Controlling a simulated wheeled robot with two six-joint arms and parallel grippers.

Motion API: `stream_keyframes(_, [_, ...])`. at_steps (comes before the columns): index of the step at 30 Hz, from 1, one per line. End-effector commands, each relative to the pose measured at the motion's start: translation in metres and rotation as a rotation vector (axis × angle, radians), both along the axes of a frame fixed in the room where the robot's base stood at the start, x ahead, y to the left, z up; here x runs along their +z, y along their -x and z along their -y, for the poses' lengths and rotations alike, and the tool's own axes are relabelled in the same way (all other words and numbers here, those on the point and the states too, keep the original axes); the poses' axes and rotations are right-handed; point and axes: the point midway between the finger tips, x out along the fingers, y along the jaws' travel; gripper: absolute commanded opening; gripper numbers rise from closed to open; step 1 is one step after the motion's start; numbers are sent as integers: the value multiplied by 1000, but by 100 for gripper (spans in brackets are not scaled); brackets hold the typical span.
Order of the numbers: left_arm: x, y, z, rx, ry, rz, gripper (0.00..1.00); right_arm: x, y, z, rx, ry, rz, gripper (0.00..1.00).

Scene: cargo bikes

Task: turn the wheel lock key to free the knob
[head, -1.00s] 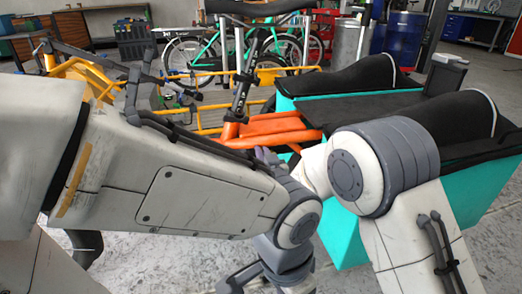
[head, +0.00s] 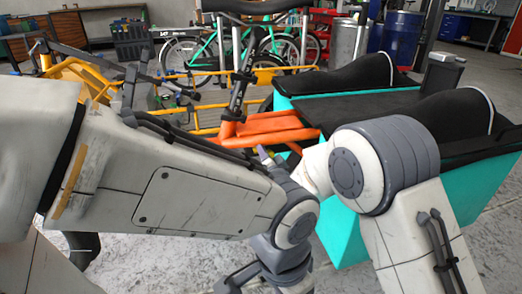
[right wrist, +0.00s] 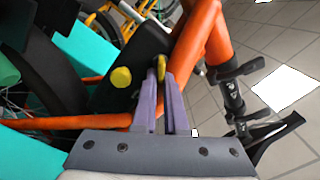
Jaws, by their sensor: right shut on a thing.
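In the right wrist view, a yellow key (right wrist: 161,67) stands at the edge of a black lock housing (right wrist: 128,48). The purple fingers of my right gripper (right wrist: 162,80) are shut on the key. A round yellow knob (right wrist: 121,77) sits on the housing, just left of the fingers and apart from them. In the head view only a small purple part of my right gripper (head: 264,152) shows beside the orange frame (head: 268,128). The key and knob are hidden there. My left gripper is not in view.
The orange frame tube (right wrist: 196,38) runs close behind the fingers. A teal cargo box (head: 345,235) with black seats (head: 370,80) stands at right. A yellow cargo bike (head: 85,75) is at left. Bare floor (right wrist: 270,50) shows at right in the wrist view.

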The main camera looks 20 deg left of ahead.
Motion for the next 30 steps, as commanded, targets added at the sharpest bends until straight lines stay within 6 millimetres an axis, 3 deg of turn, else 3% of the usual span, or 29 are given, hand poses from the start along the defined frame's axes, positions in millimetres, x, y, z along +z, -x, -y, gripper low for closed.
stream_keyframes(15, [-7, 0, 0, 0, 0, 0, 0, -6, -1, 3, -3, -365, -250, 0])
stream_keyframes(30, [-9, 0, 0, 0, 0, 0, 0, -8, -1, 3, -3, -514, -351, 0])
